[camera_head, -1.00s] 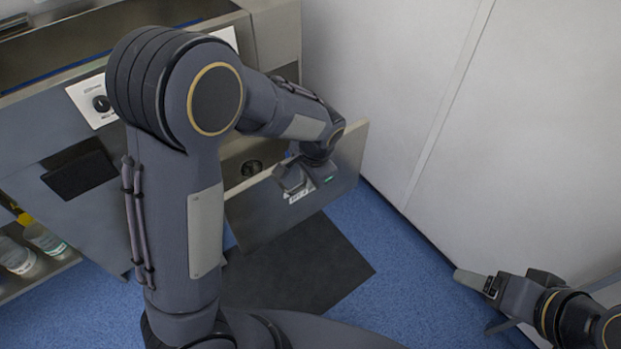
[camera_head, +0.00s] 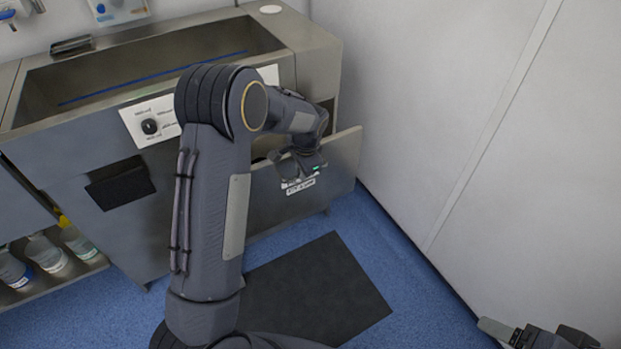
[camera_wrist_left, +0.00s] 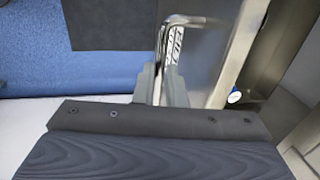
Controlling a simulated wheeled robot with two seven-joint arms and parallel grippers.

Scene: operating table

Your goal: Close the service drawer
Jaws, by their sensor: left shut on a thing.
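The service drawer's grey front panel (camera_head: 340,165) stands out from the right part of the metal sink cabinet, so the drawer is partly open. A labelled plate shows on the panel below my gripper. My left gripper (camera_head: 287,164) is at the front of the drawer. In the left wrist view, its fingers (camera_wrist_left: 160,82) are shut on the drawer's bent metal handle (camera_wrist_left: 164,38), beside the labelled panel. The drawer's inside shows right of the panel there, with a small white and blue round thing (camera_wrist_left: 235,96). My right gripper (camera_head: 497,331) is at the lower right, away from the drawer, its jaws unclear.
The cabinet with its long basin (camera_head: 130,85) fills the upper left. A white wall (camera_head: 440,110) stands close to the drawer's right side. Bottles (camera_head: 48,255) stand on a low shelf at the left. A dark mat (camera_head: 315,290) lies on the blue floor.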

